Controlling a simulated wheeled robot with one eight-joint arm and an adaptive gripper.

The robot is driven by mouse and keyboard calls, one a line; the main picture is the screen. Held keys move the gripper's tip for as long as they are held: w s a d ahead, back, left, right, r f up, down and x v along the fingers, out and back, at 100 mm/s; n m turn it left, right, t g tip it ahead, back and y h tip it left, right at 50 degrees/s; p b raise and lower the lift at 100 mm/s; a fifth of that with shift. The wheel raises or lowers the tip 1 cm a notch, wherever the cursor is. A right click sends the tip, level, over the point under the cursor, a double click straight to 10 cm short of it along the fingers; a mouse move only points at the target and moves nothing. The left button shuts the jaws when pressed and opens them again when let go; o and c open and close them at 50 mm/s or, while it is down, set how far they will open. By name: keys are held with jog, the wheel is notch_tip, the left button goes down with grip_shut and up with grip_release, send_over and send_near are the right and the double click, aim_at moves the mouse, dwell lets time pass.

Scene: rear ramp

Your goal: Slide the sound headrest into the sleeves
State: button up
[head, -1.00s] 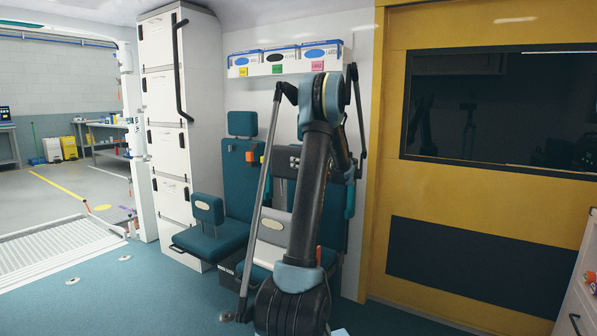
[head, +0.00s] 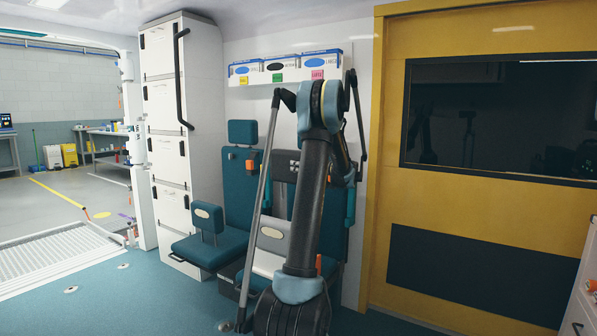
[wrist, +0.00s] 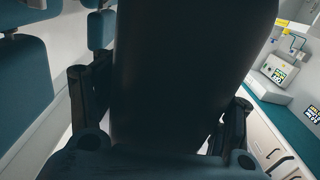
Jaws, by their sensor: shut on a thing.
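In the wrist view a large dark slab, seemingly the headrest (wrist: 195,70), fills the middle. My gripper (wrist: 158,105) is shut on it, with a finger at each side. Its lower end and any posts are hidden. In the head view my arm hides the gripper and most of the right seat, so its sleeves do not show. A teal headrest (head: 242,132) tops the left seat's back (head: 238,180). A teal block with a beige oval patch (head: 209,219) stands on the left seat's cushion (head: 222,246); I cannot tell whether it is another headrest.
A shelf with several boxes (head: 285,75) hangs above the seats. A tall white cabinet (head: 183,120) stands left, a yellow door frame (head: 450,210) right. A dark grab bar (head: 361,130) stands beside the right seat. The teal floor (head: 110,295) at left is clear.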

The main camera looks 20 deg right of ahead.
jog(key=shift+r, duration=3.6)
